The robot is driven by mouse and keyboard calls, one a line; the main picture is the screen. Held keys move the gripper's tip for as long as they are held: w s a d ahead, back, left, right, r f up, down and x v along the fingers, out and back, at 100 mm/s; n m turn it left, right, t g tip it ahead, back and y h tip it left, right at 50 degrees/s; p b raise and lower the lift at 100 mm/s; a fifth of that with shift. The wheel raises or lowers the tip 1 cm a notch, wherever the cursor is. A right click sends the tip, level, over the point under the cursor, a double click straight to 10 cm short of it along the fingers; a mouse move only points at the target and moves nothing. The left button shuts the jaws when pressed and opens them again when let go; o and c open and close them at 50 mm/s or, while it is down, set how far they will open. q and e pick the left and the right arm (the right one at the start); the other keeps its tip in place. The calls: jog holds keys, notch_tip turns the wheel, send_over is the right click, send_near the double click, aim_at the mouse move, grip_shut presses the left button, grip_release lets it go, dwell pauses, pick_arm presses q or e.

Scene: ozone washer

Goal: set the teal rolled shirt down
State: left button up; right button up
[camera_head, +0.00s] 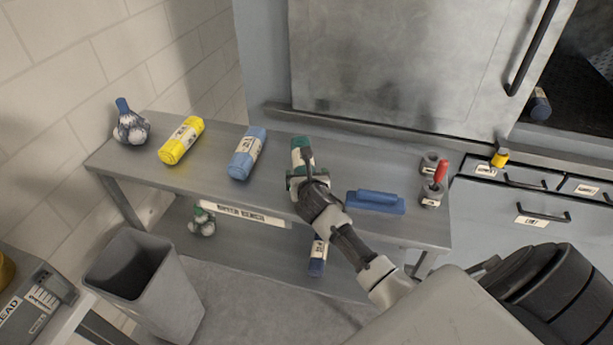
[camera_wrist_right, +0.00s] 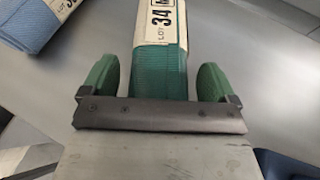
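The teal rolled shirt (camera_head: 296,143) has a white label band and lies at the middle of the grey bench top (camera_head: 225,180), to the right of the light blue roll. In the wrist view the teal rolled shirt (camera_wrist_right: 160,62) runs lengthwise between the green finger pads. My right gripper (camera_head: 304,174) is at its near end. In the wrist view the right gripper (camera_wrist_right: 158,80) is open, with a finger on each side of the shirt and a narrow gap at both sides. The shirt's near end is hidden by the gripper. My left gripper is not in view.
A light blue roll (camera_head: 248,153) and a yellow roll (camera_head: 181,141) lie to the left. A blue brush-like block (camera_head: 375,202) is close on the right, with grey cups (camera_head: 430,194) beyond it. A grey bin (camera_head: 143,285) stands in front at left.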

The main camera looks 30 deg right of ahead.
jog(key=shift+r, duration=0.2)
jog(key=v, duration=1.2)
jog(key=shift+f, duration=0.15)
jog(key=s+a+f+m+y, duration=0.2)
jog(key=a+f+m+y, duration=0.15)
jog(key=f+m, duration=0.35)
jog(key=s+a+f+m+y, duration=0.1)
jog(key=a+f+m+y, duration=0.1)
jog(key=a+f+m, duration=0.4)
jog(key=s+f+m+g, duration=0.3)
jog(key=s+f, duration=0.3)
jog(key=f, duration=0.4)
jog(key=s+f+m+g, duration=0.2)
jog(key=s+f+m, duration=0.3)
jog(key=f, duration=0.5)
jog(key=s+f+m+g, duration=0.2)
jog(key=s+f, duration=0.2)
jog(key=s, duration=0.5)
jog(key=s+d+f+m+g, duration=0.1)
jog(key=s+f+m+g, duration=0.1)
jog(key=s+f, duration=0.3)
jog(key=s+f+m+g, duration=0.2)
jog(key=s+f, duration=0.3)
jog(key=s, duration=0.8)
jog(key=shift+d+m, duration=0.3)
jog(key=shift+m, duration=0.2)
